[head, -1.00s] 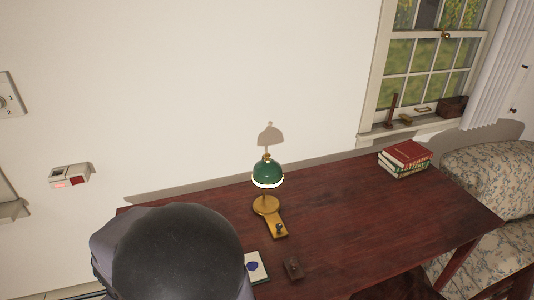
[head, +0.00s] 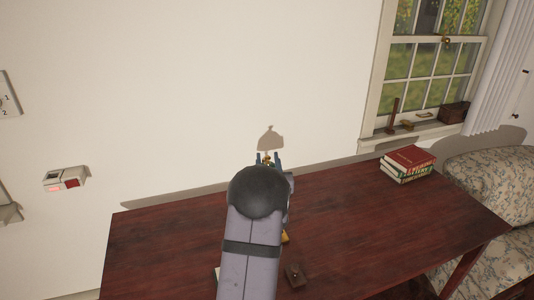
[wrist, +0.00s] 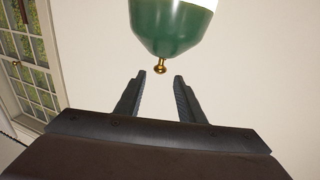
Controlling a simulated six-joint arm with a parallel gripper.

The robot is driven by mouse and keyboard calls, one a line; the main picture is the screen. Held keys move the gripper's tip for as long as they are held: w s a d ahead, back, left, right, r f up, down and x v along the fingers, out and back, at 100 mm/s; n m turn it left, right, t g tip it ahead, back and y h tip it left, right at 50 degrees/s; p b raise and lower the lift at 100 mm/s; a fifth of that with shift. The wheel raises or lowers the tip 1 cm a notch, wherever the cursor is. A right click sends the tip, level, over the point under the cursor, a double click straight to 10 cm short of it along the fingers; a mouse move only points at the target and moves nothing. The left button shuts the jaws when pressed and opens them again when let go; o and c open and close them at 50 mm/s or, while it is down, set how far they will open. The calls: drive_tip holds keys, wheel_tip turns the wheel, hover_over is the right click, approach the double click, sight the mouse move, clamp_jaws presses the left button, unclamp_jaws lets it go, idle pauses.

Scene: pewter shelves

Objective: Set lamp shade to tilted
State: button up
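The lamp's green shade (wrist: 172,25) fills the top of the wrist view, with its small brass knob (wrist: 160,67) pointing down in that picture. My gripper (wrist: 160,78) is open, its two fingers apart on either side of the line of the knob, with the knob at about the fingertips. I cannot tell whether the knob is between them in depth. In the head view my gripper (head: 268,157) is over the lamp's place, and my arm hides nearly all of the lamp. A bit of its yellow base (head: 286,237) shows beside my arm.
The dark red desk (head: 370,215) is mostly clear on the right. A stack of books (head: 408,163) stands at its back right, and a small brown block (head: 295,275) lies near my arm. The white wall (head: 200,90) is close behind the lamp.

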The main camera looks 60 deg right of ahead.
drive_tip(key=shift+s+d+f, duration=0.1)
drive_tip(key=shift+s+f, duration=0.05)
drive_tip(key=shift+f, duration=0.35)
drive_tip(key=shift+p+x, duration=1.2)
drive_tip(key=shift+x, duration=2.45)
clamp_jaws()
